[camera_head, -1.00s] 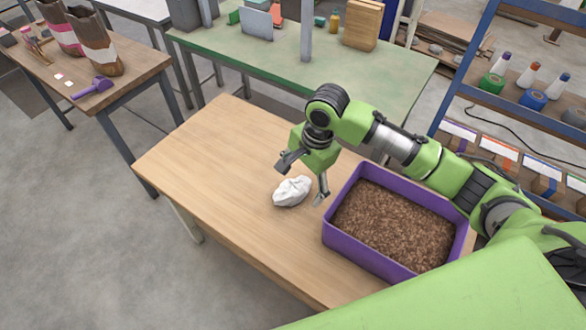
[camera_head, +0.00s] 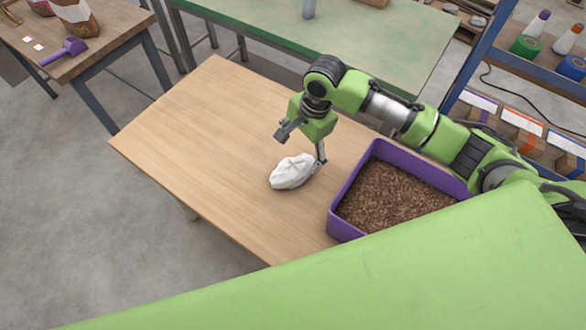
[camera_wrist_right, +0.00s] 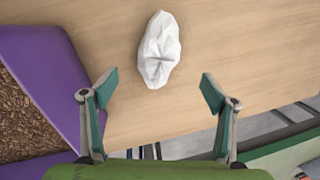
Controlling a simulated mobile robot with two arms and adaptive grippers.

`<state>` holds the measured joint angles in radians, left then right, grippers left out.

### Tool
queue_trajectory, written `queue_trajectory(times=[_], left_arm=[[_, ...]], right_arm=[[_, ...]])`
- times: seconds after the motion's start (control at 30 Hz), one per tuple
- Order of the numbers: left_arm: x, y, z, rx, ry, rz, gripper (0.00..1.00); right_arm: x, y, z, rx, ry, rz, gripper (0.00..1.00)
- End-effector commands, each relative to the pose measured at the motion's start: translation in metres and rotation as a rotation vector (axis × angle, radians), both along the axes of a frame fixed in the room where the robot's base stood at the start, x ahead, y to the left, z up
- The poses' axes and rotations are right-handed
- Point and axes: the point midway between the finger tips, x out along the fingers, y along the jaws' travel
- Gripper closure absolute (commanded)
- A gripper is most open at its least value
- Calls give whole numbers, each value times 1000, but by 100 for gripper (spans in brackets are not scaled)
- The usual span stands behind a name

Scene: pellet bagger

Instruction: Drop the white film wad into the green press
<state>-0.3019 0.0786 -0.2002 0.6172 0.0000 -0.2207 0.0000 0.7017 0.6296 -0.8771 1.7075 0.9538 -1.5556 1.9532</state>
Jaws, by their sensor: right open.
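The white film wad (camera_head: 291,171) lies crumpled on the wooden table (camera_head: 190,150), left of the purple tub. It also shows in the right wrist view (camera_wrist_right: 159,50), beyond my fingertips and between their lines. My right gripper (camera_head: 302,145) is open and empty above the table, close to the wad; in the right wrist view its two fingers (camera_wrist_right: 158,92) stand wide apart with the wad clear of them. My left gripper is not in view. I see no green press that I can make out in these frames.
A purple tub (camera_head: 343,203) of brown pellets stands right of the wad, and its wall shows in the right wrist view (camera_wrist_right: 45,65). A green-topped table (camera_head: 250,35) stands behind. A blue shelf rack (camera_head: 480,45) is at right. The wooden table's left part is clear.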

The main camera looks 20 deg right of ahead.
Motion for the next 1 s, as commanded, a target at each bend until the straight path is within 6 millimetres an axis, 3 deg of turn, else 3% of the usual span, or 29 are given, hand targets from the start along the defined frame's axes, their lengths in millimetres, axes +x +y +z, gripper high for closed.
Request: queue_trajectory(times=[0.2, 0.47, 0.7, 1.0], left_arm=[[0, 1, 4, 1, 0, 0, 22], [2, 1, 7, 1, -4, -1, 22], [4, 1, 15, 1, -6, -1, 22], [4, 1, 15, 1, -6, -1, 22]], right_arm=[[3, 6, -39, 0, 3, 0, 21], [4, 10, -59, 0, 1, 1, 21], [5, 16, -94, 0, 2, 1, 21], [6, 18, -105, 0, -1, 1, 21]])
